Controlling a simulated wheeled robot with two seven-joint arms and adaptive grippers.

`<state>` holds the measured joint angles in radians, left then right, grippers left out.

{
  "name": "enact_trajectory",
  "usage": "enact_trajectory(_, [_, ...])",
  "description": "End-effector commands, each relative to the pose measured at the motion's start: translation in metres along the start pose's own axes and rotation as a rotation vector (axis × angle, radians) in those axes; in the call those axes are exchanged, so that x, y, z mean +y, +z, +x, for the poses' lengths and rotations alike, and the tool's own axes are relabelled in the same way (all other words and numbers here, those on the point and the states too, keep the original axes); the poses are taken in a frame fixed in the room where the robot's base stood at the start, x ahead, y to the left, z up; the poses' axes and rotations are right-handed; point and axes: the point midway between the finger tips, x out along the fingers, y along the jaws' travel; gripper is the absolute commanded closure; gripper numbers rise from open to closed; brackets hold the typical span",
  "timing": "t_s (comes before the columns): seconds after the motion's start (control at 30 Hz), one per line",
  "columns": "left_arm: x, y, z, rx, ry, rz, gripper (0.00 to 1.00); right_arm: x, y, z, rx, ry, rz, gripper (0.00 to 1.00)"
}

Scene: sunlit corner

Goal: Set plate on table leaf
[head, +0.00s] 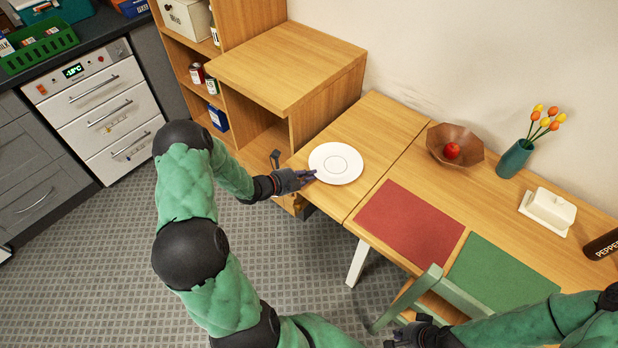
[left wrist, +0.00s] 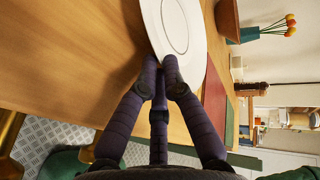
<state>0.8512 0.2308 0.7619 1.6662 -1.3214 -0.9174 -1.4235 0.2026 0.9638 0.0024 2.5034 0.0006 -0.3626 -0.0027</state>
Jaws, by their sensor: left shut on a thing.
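The white round plate (head: 336,163) is over the wooden table leaf (head: 388,122), the left section of the table beyond the seam. My left gripper (head: 312,176) is shut on the plate's near left rim. In the left wrist view, the fingers (left wrist: 160,75) meet at the rim of the plate (left wrist: 178,28), with the leaf's wood (left wrist: 60,50) beside it. The plate looks about level; I cannot tell whether its underside touches the leaf. My right gripper (head: 405,338) is low at the bottom edge, and its fingers are unclear.
A wooden shelf unit (head: 285,65) stands left of the leaf. Right of the seam are a brown bowl (head: 440,155) with a red fruit, a red mat (head: 410,222), a green mat (head: 500,270), a tulip vase (head: 515,158) and a butter dish (head: 548,209). A green chair (head: 432,290) stands in front.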

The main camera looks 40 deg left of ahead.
Motion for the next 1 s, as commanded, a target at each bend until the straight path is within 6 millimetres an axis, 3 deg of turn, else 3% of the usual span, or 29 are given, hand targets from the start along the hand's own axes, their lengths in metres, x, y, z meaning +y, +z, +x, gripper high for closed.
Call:
enact_trajectory(0.33, [0.003, 0.001, 0.002, -0.002, -0.003, 0.003, 1.00, 0.001, 0.000, 0.003, 0.000, 0.000, 0.000, 1.00])
enact_trajectory(0.43, [0.004, 0.001, 0.002, -0.001, -0.001, 0.001, 0.69, 0.001, 0.000, 0.003, 0.000, 0.000, 0.000, 1.00])
enact_trajectory(0.83, [0.002, 0.001, 0.001, -0.002, -0.001, 0.001, 0.68, 0.000, 0.000, 0.001, 0.000, 0.000, 0.000, 1.00])
enact_trajectory(1.0, [0.001, 0.002, -0.020, -0.005, 0.000, 0.000, 0.68, -0.002, 0.000, -0.006, 0.000, 0.000, 0.000, 1.00])
